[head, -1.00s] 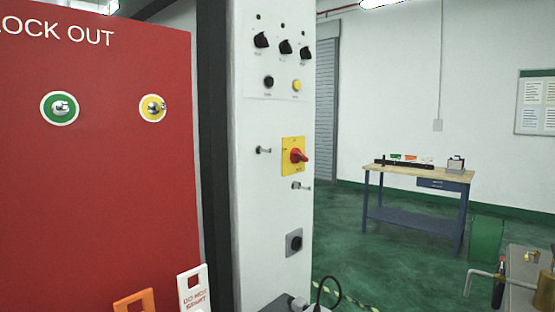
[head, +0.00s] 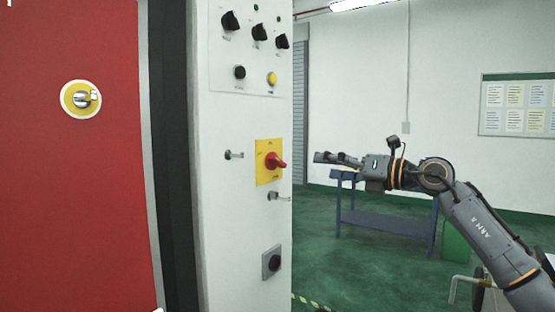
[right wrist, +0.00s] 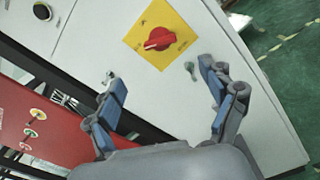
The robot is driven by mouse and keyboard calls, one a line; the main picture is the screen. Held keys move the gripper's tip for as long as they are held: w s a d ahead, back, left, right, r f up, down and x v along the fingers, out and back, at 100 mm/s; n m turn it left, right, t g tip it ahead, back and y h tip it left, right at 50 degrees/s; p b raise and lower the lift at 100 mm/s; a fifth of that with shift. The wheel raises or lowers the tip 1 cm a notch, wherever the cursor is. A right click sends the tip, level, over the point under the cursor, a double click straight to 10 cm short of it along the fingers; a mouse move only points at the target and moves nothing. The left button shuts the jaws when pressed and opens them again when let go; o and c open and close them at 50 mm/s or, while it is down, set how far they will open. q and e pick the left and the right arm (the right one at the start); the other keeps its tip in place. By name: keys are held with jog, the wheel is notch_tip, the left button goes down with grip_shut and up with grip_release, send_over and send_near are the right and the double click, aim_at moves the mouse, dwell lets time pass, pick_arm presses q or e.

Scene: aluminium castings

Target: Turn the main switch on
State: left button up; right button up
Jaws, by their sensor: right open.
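The main switch is a red rotary handle (head: 273,162) on a yellow plate (head: 263,176), on the white cabinet face (head: 225,200). In the right wrist view the red handle (right wrist: 160,38) lies beyond the fingertips, tilted in the picture. My right gripper (head: 318,158) is to the right of the switch in the head view, pointing left at it with a gap between. In the right wrist view my right gripper (right wrist: 160,82) is open and empty, its blue-padded fingers apart. The lettering on the plate is too small to read. My left gripper is not in view.
Metal pegs stick out at the plate's left (head: 234,155) and lower right (head: 278,197). Black knobs (head: 260,33) and a yellow button (head: 272,79) sit above; a grey socket (head: 271,262) sits below. A red lock-out board (head: 75,200) stands left. A workbench (head: 385,222) stands behind.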

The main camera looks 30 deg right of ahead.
aim_at(281, 162)
jog(key=p+x, duration=0.4)
jog(key=x, duration=0.6)
jog(key=shift+w+a+r, duration=0.1)
jog(key=shift+w+r, duration=0.1)
jog(key=shift+x, duration=0.9)
jog(key=shift+f, duration=0.2)
jog(key=c, duration=1.1)
jog(key=shift+c, duration=0.2)
